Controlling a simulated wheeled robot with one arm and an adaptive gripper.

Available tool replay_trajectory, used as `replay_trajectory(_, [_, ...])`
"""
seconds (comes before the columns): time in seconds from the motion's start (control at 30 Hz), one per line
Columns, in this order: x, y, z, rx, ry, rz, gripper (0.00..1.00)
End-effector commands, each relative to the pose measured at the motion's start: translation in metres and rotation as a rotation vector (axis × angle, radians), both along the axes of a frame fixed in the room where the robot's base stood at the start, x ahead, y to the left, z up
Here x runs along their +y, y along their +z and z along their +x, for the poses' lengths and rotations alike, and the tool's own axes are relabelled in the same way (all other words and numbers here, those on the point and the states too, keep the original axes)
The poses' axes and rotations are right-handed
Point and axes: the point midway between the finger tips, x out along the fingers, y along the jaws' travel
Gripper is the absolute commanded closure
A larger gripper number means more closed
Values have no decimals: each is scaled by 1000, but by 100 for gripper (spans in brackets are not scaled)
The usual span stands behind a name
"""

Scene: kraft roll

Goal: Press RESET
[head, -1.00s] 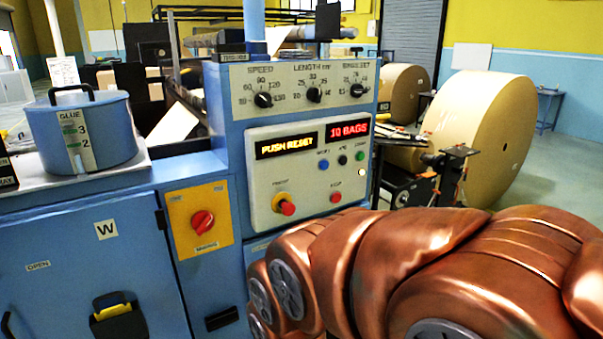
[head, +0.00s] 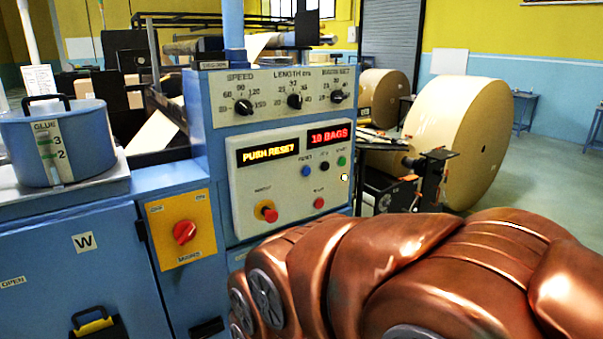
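The control panel (head: 250,190) is a pale plate on the blue machine, left of the middle in the head view. Its amber display (head: 268,151) reads PUSH RESET and its red display (head: 328,134) reads 10 BAGS. The small blue RESET button (head: 306,171) sits below the displays, left of a black button (head: 324,166) and a green button (head: 342,161). A red button (head: 319,203) and a red knob on a yellow base (head: 267,211) are lower down. My copper-coloured arm fills the lower right, below the panel. My gripper is not visible.
Three black dials (head: 294,101) sit above the panel. A red rotary switch (head: 185,232) on a yellow plate is left of it. A blue glue pot (head: 55,145) stands on the machine at left. Large kraft rolls (head: 460,140) stand behind at right, with open floor beyond.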

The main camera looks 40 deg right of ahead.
Motion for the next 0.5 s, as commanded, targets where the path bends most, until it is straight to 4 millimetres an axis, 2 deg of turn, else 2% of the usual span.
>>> replay_trajectory(0.07, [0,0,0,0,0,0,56])
replay_trajectory(0.5, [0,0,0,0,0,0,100])
